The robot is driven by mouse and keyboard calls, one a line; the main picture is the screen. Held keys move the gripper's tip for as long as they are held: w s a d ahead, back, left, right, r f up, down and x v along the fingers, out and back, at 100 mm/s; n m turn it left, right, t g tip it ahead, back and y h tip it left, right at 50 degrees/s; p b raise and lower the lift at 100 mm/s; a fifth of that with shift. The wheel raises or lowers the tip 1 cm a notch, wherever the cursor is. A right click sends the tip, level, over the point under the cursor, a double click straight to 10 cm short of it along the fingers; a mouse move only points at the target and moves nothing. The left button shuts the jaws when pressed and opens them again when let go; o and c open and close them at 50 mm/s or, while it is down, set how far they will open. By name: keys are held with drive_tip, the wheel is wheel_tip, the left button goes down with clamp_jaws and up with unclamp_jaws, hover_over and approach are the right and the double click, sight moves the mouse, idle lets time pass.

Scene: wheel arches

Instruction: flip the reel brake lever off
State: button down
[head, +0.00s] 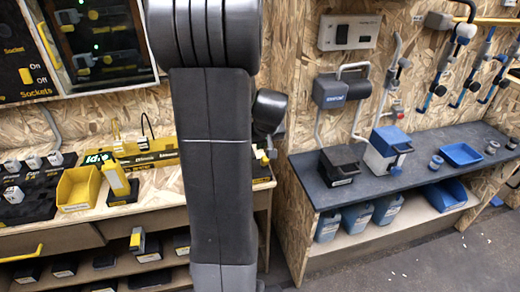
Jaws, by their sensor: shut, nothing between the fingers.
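My own dark arm (217,160) fills the middle of the view from top to bottom and hides what is behind it. My gripper is not in view. A dark grey wall unit (341,90) with a blue-and-white label hangs on the chipboard wall at the right, with grey hose or pipe around it. It may be the reel, but I cannot tell. A small fitting with a red part (397,109) is on the wall to its right. I cannot make out a brake lever for certain.
A dark bench (415,168) at the right holds a black box (338,166), a grey-blue box (387,150) and a blue tray (461,154). Blue containers stand below. At the left, a workbench holds a yellow bin (78,188). Floor (430,255) is open at lower right.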

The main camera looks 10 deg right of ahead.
drive_tip(key=shift+r, duration=0.15)
drive_tip(key=shift+r+p, duration=0.5)
drive_tip(key=shift+r, duration=0.2)
